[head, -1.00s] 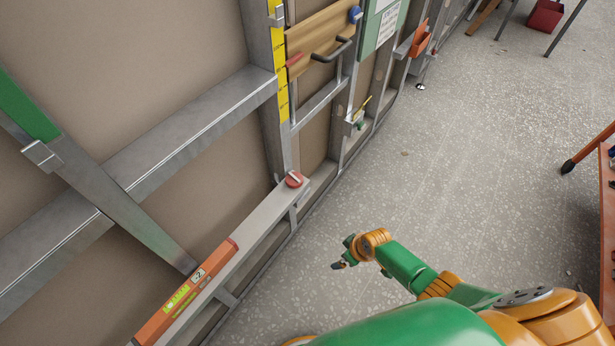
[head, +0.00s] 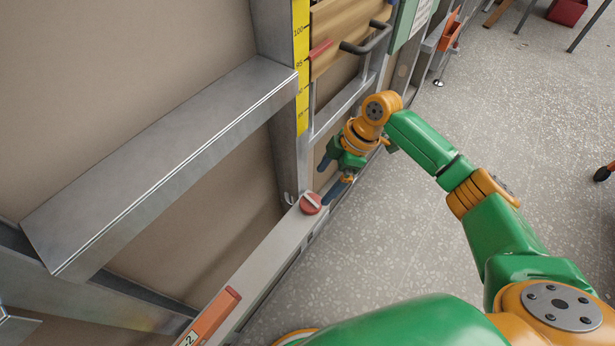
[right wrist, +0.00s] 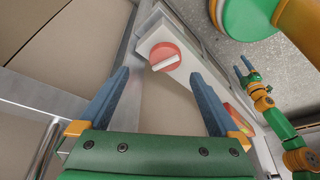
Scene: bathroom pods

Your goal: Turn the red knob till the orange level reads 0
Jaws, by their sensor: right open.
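The red knob (head: 310,203), round with a pale raised bar, sits on the upper end of a grey metal rail (head: 265,253). The orange level (head: 213,318) lies along the rail's lower part, cut off by the bottom edge; its small display shows -2. My right gripper (head: 328,178) is open and empty, just above the knob and apart from it. In the right wrist view the knob (right wrist: 165,57) shows beyond and between the blue fingertips (right wrist: 158,75), its bar slightly tilted. Another small gripper (right wrist: 243,67), apparently my left, shows at the right there, too small to judge.
A yellow scale strip (head: 302,65) runs up the metal post behind the knob. A wooden panel with a dark handle (head: 367,40) stands close to my right wrist. A metal crossbar (head: 160,160) spans the left.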

